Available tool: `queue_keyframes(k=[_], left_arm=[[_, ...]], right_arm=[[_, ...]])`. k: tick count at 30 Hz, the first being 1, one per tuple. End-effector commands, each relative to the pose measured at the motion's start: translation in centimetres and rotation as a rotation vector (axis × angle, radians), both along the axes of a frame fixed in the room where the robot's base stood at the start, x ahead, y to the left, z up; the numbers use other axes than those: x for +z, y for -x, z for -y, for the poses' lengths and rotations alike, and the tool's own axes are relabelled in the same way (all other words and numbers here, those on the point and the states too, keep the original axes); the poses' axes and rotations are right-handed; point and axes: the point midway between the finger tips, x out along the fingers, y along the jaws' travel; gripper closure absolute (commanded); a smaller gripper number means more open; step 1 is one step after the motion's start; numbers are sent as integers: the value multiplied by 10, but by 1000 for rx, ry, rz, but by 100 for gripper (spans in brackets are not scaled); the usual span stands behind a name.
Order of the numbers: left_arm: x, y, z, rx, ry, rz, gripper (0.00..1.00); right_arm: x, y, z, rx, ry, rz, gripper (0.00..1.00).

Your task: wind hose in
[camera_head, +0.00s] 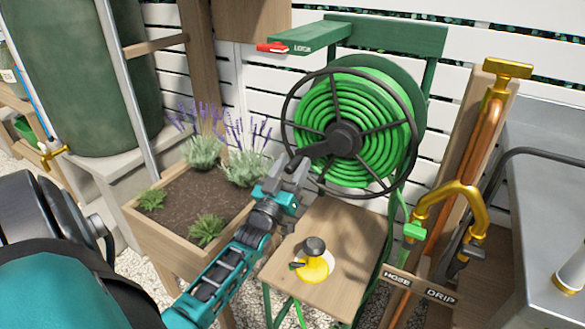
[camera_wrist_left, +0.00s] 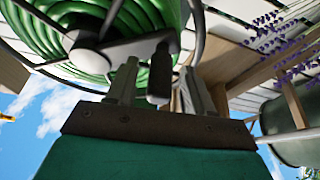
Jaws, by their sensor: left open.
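The hose reel (camera_head: 347,133) has a dark spoked wheel with green hose (camera_head: 378,100) wound in coils around its hub. Its black crank handle (camera_head: 299,160) sticks out from the hub at lower left. My left gripper (camera_head: 284,173) is at that handle. In the left wrist view the handle (camera_wrist_left: 160,75) stands between the two open fingers (camera_wrist_left: 158,88); I cannot tell whether they touch it. The reel's green plate marked LOCK (camera_head: 310,40), with a red lever (camera_head: 272,47), is above the wheel. My right gripper is not in view.
A wooden stand (camera_head: 345,240) below the reel holds a yellow sprayer (camera_head: 314,262). A planter (camera_head: 160,225) with lavender is at left. A brass tap fitting (camera_head: 450,200), with a green connector (camera_head: 414,231), and a metal sink bench (camera_head: 545,130) are at right.

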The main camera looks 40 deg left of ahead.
Motion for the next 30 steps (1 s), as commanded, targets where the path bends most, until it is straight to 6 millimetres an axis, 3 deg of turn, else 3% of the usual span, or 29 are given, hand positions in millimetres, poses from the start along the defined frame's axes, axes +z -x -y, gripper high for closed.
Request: queue_keyframes(k=[9, 25, 30], left_arm=[[1, -3, -1, 0, 0, 0, 48], [1, -3, 0, 0, 0, 0, 98], [1, -3, 0, 0, 1, 0, 100]], right_arm=[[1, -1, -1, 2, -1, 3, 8], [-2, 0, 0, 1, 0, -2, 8], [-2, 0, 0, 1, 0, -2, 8]])
